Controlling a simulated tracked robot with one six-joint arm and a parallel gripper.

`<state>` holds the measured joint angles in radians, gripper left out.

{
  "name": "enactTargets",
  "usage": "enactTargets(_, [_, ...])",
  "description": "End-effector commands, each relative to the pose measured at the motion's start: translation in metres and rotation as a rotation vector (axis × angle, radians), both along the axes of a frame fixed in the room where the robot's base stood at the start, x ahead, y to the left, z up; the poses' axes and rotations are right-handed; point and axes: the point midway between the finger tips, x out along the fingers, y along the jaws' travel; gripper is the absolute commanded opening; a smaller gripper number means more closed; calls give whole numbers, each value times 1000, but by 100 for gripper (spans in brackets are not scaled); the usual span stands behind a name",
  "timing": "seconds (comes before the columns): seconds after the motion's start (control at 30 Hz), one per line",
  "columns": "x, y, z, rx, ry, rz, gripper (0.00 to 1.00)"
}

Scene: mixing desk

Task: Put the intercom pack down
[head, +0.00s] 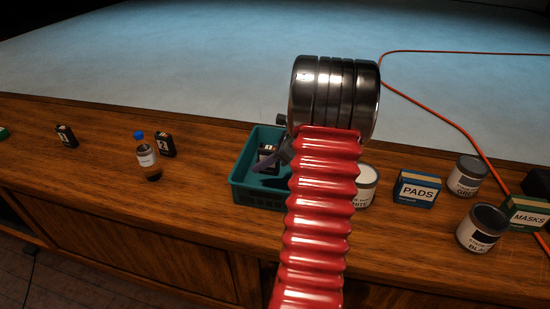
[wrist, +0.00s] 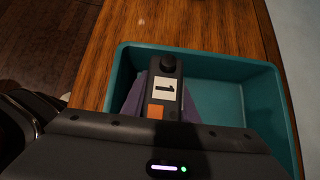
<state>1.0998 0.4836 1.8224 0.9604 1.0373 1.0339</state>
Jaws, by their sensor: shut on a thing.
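The intercom pack (wrist: 166,88) is a small black box with a knob on top, a white label reading 1 and an orange square. My gripper (wrist: 163,100) is shut on it, with a purple-grey finger at each side. The pack is within the outline of a teal tray (wrist: 215,54), towards its left side in the wrist view. In the head view the pack (head: 268,152) shows inside the tray (head: 239,166), partly hidden by my arm. I cannot tell whether its underside touches the tray floor.
Two similar black packs, marked 3 (head: 66,136) and 2 (head: 165,144), stand left on the wooden desk. A blue-capped bottle (head: 147,158) is near them. Right of my arm are a white-labelled can (head: 367,187), a PADS box (head: 416,189), two more cans and a MASKS box (head: 526,213).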

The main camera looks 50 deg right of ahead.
Motion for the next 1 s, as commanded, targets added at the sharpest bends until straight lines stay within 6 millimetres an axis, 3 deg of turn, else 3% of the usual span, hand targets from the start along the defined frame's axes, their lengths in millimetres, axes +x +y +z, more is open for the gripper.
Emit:
enactTargets(0.43, [0,1,-57,3,1,-1,0])
enactTargets(0.83, [1,0,-63,1,0,1,0])
enactTargets(1.0, [0,1,-79,4,2,0,0])
